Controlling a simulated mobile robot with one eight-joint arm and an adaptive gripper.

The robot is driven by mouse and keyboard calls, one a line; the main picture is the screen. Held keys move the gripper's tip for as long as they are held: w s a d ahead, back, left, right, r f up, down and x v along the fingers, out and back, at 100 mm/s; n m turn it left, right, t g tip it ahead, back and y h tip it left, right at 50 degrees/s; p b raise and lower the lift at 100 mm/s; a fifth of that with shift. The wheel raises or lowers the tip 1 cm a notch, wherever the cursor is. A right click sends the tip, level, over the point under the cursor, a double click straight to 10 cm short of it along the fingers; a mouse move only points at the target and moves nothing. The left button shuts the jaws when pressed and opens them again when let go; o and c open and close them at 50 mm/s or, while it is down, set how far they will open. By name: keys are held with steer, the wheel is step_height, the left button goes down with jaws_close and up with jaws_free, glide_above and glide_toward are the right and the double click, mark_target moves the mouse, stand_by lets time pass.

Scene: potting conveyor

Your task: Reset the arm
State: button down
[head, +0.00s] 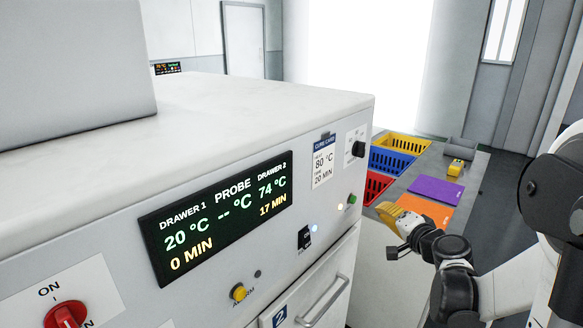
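My arm reaches in from the right edge, with white links and dark joints. My gripper (393,216) is at its far end, in front of the orange mat and beside the right end of the large white machine. A yellow part shows at its tip. It is small and seen from behind, so I cannot tell whether that is the fingers or something held, or whether the fingers are open or shut.
The white machine (230,100) fills the left and middle, with a display (222,215), a red knob (65,315) and a drawer handle (325,302). Beyond it a bench holds yellow (402,143), blue (392,163) and red (376,186) crates, purple (436,189) and orange (426,210) mats, and a small yellow object (456,167).

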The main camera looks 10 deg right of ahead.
steer(key=s+a+r+n+g+y, duration=0.15)
steer(key=s+a+n+g, duration=0.4)
steer(key=a, duration=1.05)
steer(key=s+a+f+n+g+h, duration=0.1)
steer(key=s+a+n, duration=0.1)
steer(key=s, duration=0.8)
steer(key=s+a+f+n+g+h, duration=0.1)
steer(key=s+n, duration=0.3)
steer(key=s, duration=0.6)
steer(key=shift+s+a+f+g, duration=0.35)
steer(key=shift+a+f+g, duration=0.25)
steer(key=shift+f, duration=0.15)
